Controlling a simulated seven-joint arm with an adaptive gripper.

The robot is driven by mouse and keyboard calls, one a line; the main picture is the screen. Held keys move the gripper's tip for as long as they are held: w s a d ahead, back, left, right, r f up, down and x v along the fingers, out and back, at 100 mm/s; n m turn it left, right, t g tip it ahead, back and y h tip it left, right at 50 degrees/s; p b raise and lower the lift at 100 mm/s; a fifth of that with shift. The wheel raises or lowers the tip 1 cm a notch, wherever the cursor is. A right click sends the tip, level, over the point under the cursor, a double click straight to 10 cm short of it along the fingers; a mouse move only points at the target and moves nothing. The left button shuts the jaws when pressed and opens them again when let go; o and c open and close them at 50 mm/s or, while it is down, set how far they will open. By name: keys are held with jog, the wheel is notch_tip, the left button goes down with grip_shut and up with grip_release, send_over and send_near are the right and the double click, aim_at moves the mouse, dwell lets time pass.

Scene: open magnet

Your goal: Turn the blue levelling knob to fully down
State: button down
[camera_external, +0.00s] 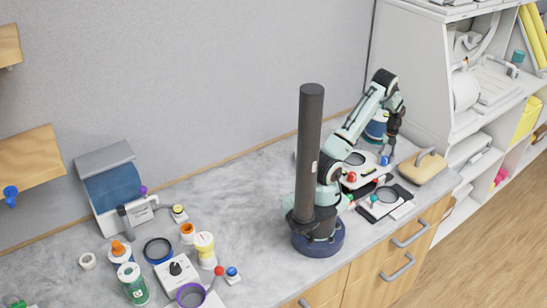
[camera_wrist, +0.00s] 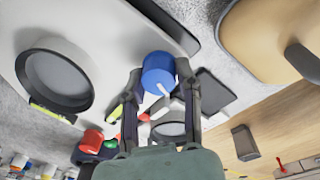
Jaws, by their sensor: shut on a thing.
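The blue levelling knob (camera_wrist: 158,73) is a short blue cylinder, seen in the wrist view at the edge of a white device (camera_wrist: 100,50) with a large grey ring. A white pointer shows at its near side. My gripper (camera_wrist: 160,80) is shut on the knob, one finger at each side. In the external view the knob (camera_external: 384,160) is a small blue spot at the right end of the device, just below my gripper (camera_external: 389,150). The finger contact is too small to see there, and the knob's exact angle cannot be told.
A red knob (camera_wrist: 92,142) is on the same side as the grey ring. A tan block with a dark handle (camera_external: 422,166) stands close to the right. A second ringed device on a dark plate (camera_external: 387,195) lies in front. Bottles and other devices stand at the left.

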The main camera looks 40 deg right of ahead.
jog(key=shift+d+r, duration=0.1)
jog(key=shift+d, duration=0.15)
jog(key=c, duration=0.9)
grip_release()
jog(key=shift+o, duration=0.6)
jog(key=shift+a, duration=0.1)
notch_tip(320, 180, up, 12)
jog(key=d, duration=0.1)
jog(key=shift+w, duration=0.2)
